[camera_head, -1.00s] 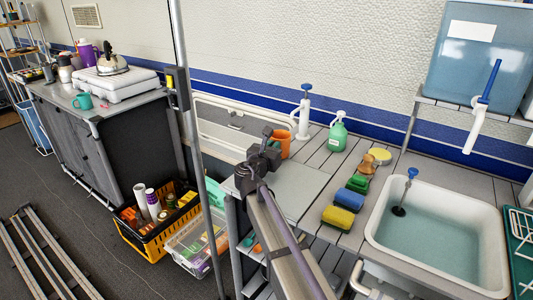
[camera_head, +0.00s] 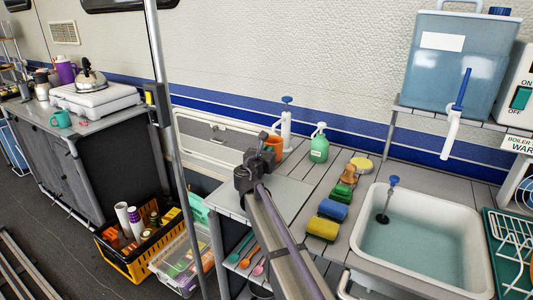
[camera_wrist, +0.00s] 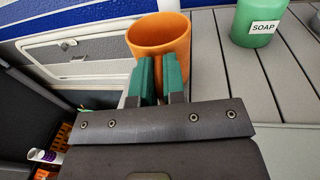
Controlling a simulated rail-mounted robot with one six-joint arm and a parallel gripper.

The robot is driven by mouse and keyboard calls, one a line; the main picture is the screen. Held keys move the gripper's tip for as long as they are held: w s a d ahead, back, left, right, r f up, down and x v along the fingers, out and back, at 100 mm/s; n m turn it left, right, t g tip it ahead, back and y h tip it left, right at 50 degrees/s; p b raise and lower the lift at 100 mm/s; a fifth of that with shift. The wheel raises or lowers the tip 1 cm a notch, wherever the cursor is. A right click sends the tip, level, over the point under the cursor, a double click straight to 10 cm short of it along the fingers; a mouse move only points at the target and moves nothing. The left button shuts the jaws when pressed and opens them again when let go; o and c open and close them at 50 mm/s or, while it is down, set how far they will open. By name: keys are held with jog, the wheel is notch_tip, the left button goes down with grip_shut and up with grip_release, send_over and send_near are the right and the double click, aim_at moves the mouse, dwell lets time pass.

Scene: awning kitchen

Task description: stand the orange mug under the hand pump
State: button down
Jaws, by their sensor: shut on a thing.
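The orange mug (camera_head: 276,146) is upright at the back of the grey counter, just in front of the white hand pump with a blue knob (camera_head: 286,128). My gripper (camera_head: 264,150) is at the mug's near side. In the wrist view the mug (camera_wrist: 160,36) is just beyond my gripper (camera_wrist: 158,80). The pump is not seen in the wrist view. I cannot tell whether the mug touches the counter.
A green soap bottle (camera_head: 319,145) stands right of the mug, also in the wrist view (camera_wrist: 260,20). A metal pole (camera_head: 164,110) rises left of my arm. The counter's left part (camera_head: 240,195) is clear.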

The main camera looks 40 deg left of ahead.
jog(key=shift+f+b, duration=0.45)
dwell(0.3)
jog(key=c, duration=1.1)
grip_release()
jog(key=shift+s+d, duration=0.1)
jog(key=v, duration=1)
jog(key=shift+s+d+r, duration=0.1)
jog(key=shift+s, duration=0.25)
jog(key=shift+d, duration=0.1)
